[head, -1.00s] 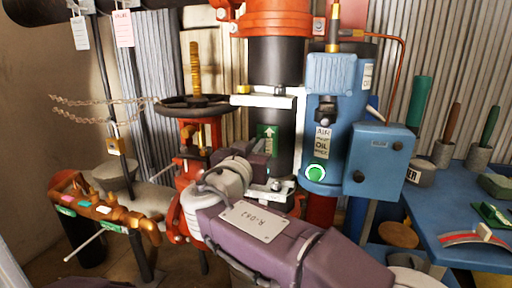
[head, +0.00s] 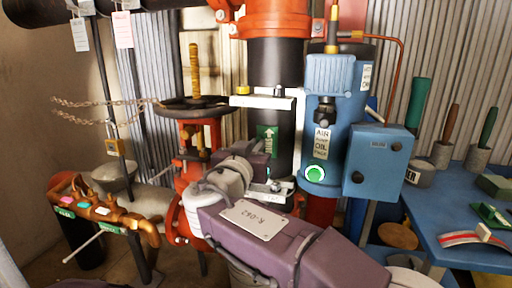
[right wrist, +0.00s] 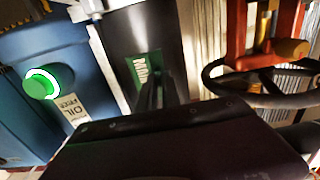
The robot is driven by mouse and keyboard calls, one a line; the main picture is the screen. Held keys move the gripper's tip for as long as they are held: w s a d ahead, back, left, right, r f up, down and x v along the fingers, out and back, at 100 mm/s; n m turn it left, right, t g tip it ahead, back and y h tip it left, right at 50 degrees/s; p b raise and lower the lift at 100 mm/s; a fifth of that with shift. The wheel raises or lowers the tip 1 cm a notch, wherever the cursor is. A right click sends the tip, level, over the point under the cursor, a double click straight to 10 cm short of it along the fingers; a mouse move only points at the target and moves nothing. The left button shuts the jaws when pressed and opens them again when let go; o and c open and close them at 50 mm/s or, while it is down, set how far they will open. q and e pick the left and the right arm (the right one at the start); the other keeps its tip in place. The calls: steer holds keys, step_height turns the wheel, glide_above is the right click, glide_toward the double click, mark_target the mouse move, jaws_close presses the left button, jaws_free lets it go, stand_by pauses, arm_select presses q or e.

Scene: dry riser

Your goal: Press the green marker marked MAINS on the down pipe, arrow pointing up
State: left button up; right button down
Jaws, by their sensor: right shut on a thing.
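The green marker (head: 267,139) with a white arrow and lettering is upright at the front of the black down pipe (head: 283,158), and its arrow points up. In the right wrist view the marker (right wrist: 146,68) shows the letters MAIN, partly covered by the fingers. My right gripper (head: 266,151) is shut on the marker's lower part, close in front of the pipe. In the right wrist view its two dark fingers (right wrist: 154,97) meet the marker. I cannot tell whether the marker's back touches the pipe all over.
A blue unit with a lit green button (head: 315,173) stands close to the pipe's right. A red valve with a black handwheel (head: 195,104) stands at its left. A white bracket (head: 262,102) crosses the pipe above the marker. A blue bench (head: 450,215) is at the right.

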steer(key=c, duration=1.5)
jaws_free()
steer(key=shift+o, duration=0.2)
